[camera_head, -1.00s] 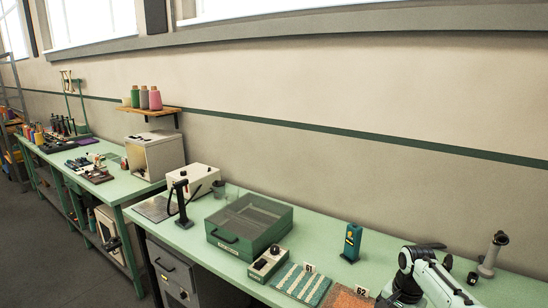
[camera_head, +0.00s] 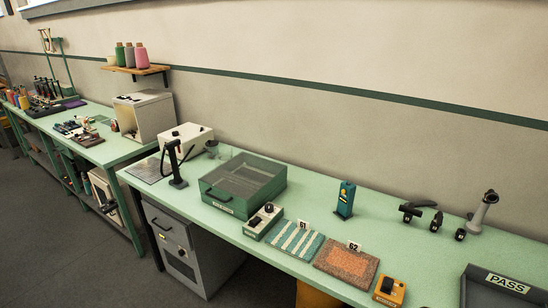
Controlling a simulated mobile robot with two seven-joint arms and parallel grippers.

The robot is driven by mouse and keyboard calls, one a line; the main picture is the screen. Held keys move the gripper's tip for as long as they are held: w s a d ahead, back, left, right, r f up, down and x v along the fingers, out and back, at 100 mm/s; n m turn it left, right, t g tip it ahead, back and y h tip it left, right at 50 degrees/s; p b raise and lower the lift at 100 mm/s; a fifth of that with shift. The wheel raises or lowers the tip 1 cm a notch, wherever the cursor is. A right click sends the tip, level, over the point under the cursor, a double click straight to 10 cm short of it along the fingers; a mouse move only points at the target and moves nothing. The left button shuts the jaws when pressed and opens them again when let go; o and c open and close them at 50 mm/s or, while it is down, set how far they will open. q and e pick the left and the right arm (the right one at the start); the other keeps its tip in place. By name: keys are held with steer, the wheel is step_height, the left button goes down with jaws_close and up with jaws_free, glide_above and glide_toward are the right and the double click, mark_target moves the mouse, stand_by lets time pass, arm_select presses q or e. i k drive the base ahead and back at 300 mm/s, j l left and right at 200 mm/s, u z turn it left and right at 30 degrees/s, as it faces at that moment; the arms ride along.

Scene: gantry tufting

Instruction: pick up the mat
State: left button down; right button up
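Two small mats lie side by side on the green bench near its front edge. One is a teal and white striped mat (camera_head: 295,241) by the marker 61 (camera_head: 304,225). The other is an orange-brown speckled mat (camera_head: 346,264) with a greyish border, by the marker 62 (camera_head: 354,246). Both lie flat, with nothing on top of them. Neither of my grippers is in view.
Left of the mats are a control box (camera_head: 263,221) and a green lidded case (camera_head: 243,185). Right are a small orange device (camera_head: 388,291) and a black PASS tray (camera_head: 506,290). Behind stand a teal device (camera_head: 345,199) and a grey handled tool (camera_head: 483,211).

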mark_target(298, 241)
steer(key=i+j+z, duration=0.25)
steer(key=z, duration=0.15)
steer(key=i+j+z, duration=0.2)
steer(key=j+z, duration=0.15)
steer(key=i+j+z, duration=0.15)
steer(key=j+z, duration=0.25)
